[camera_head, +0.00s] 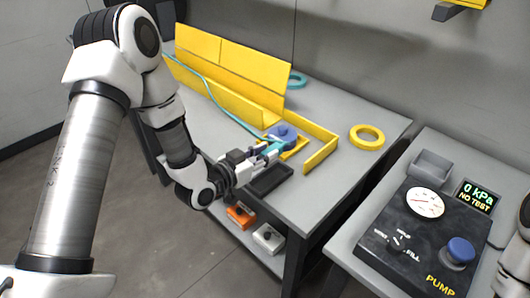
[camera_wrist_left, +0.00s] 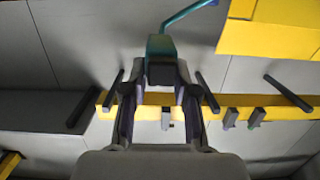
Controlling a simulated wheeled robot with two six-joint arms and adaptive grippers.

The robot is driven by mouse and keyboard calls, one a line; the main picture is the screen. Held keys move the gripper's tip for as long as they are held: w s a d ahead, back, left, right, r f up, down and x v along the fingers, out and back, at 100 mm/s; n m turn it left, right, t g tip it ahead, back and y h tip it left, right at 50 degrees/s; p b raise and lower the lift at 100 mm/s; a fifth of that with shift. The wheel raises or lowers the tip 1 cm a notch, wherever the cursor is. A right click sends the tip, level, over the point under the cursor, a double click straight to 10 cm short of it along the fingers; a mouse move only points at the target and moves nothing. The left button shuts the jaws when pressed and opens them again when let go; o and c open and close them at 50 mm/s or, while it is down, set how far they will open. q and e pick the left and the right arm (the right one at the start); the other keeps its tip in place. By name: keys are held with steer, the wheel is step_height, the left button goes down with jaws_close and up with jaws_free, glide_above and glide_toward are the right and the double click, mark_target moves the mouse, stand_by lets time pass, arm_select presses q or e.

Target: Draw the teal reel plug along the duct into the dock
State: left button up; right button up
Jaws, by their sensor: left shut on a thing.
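My left gripper (camera_head: 268,152) is shut on the teal plug (camera_wrist_left: 161,46), above the grey workbench near its front right. In the left wrist view the plug sits between the fingertips of the left gripper (camera_wrist_left: 160,88), and a teal cable (camera_wrist_left: 188,14) leaves it toward the upper right. In the head view the teal cable (camera_head: 226,109) runs back along the yellow duct walls (camera_head: 225,92). A blue part (camera_head: 284,130) stands just behind the gripper; I cannot tell whether the plug touches it. My right gripper is not in view.
A yellow angled rail (camera_head: 320,155) lies right of the gripper, with a yellow ring (camera_head: 367,136) beyond it. A dark tray (camera_head: 270,181) is at the bench's front edge. A teal ring (camera_head: 297,80) lies behind the duct. A pump console (camera_head: 425,235) stands at right.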

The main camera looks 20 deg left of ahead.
mark_target(262, 185)
arm_select(q)
steer(key=shift+w+a+f+b, duration=0.1)
steer(key=shift+a+f+b, duration=0.1)
steer(key=shift+f+b, duration=1.7)
steer(key=shift+w+a+f+b, duration=0.15)
steer(key=shift+f+b, duration=1.1)
steer(key=shift+f, duration=1.1)
steer(key=shift+s+f+b, duration=0.1)
steer(key=shift+f+b, duration=0.35)
steer(key=shift+f, duration=0.1)
steer(key=o, duration=1.1)
steer(key=v, duration=0.7)
steer(key=shift+s, duration=0.2)
steer(key=shift+a, duration=0.15)
